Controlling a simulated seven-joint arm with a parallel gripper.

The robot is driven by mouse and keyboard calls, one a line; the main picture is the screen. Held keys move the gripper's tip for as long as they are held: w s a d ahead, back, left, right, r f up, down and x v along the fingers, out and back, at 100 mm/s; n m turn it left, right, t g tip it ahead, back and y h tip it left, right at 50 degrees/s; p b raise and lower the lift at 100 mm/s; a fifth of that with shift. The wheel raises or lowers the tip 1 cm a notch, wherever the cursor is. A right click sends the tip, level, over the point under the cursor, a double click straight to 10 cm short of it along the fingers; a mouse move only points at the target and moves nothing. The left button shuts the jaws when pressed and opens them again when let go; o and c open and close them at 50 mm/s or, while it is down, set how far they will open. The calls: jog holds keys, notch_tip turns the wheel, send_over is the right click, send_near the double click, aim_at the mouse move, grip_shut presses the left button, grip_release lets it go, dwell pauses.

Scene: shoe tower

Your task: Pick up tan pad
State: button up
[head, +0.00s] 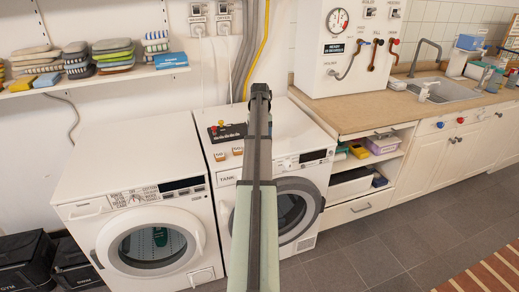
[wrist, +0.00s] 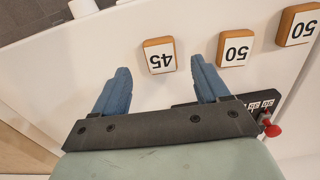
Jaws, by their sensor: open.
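Small tan-sided blocks with white, numbered faces lie on the right white machine (head: 215,130). In the wrist view a block marked 45 (wrist: 159,56) appears between my fingertips, with blocks marked 50 (wrist: 235,49) and 50 (wrist: 298,25) to its right. Two tan blocks (head: 220,156) and (head: 237,151) show in the head view. My gripper (wrist: 160,65) is open, its blue fingers spread, with nothing held. In the head view my arm hides part of the machine top. A beige flat item (head: 32,49) tops the left shelf stack; I cannot tell which thing is the tan pad.
A black rack with coloured knobs (head: 226,132) sits beside the blocks; its red knob (wrist: 272,130) is near my gripper. The left washer top (head: 130,155) is clear. A wall shelf (head: 110,79) holds several flat stacked items. A wooden counter (head: 370,112) stands at right.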

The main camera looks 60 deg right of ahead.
jog(key=shift+w+f, duration=0.1)
jog(key=shift+f, duration=1.9)
jog(key=shift+c, duration=0.3)
jog(key=c, duration=1.1)
